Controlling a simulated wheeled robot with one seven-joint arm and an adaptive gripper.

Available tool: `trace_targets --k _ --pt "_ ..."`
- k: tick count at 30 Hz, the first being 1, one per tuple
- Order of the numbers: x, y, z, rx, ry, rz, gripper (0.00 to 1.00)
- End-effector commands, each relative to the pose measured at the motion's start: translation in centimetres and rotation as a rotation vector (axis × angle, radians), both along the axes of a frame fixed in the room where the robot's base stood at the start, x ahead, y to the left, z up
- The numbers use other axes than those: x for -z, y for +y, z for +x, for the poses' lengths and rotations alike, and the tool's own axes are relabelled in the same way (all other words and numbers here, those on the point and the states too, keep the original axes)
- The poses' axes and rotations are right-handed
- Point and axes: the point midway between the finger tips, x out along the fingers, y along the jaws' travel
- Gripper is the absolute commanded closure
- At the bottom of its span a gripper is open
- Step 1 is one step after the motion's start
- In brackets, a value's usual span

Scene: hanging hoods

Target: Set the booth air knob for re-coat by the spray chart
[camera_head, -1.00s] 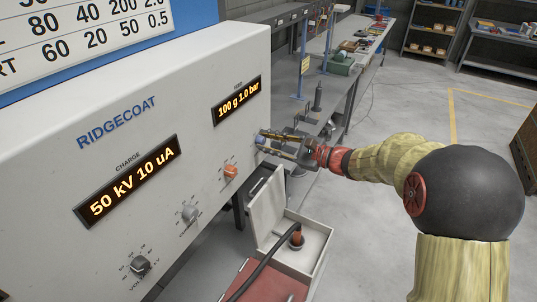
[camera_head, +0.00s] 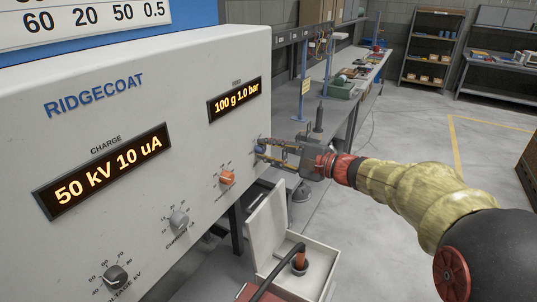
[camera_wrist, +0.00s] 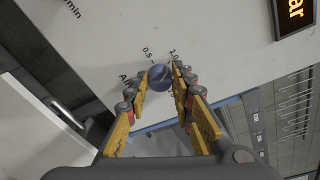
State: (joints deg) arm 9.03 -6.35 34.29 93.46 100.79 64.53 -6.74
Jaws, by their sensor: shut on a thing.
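The grey control panel (camera_head: 120,190) marked RIDGECOAT fills the left of the head view. Its feed display (camera_head: 236,100) reads 100 g 1.0 bar. The blue knob (camera_head: 260,146) sits at the panel's right end; in the wrist view, the blue knob (camera_wrist: 159,77) is between my fingertips, with scale marks 0.5 and 1.0 beside it. My gripper (camera_head: 265,149) is shut on this knob, and its fingers partly hide the knob's sides. The spray chart (camera_head: 85,20) is cut off at the top left; its lowest row shows 60, 20, 50, 0.5.
The charge display (camera_head: 104,170) reads 50 kV 10 uA. An orange knob (camera_head: 227,178), a grey knob (camera_head: 179,219) and a black knob (camera_head: 115,277) line the panel. An open pale box (camera_head: 310,262) stands below my gripper. Floor to the right is clear.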

Motion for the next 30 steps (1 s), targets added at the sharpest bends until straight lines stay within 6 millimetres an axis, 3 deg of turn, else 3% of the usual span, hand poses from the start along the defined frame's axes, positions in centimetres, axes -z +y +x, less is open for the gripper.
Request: trace_targets --k 9,10,19,30 --pt "0.23 -0.02 0.0 0.001 0.004 -0.002 1.0" --pt "0.23 -0.02 0.0 0.001 0.004 -0.002 0.75" --pt "0.09 -0.01 0.0 0.0 0.001 0.0 0.58" --pt "-0.02 -0.34 -0.19 0.001 0.0 0.0 0.57"
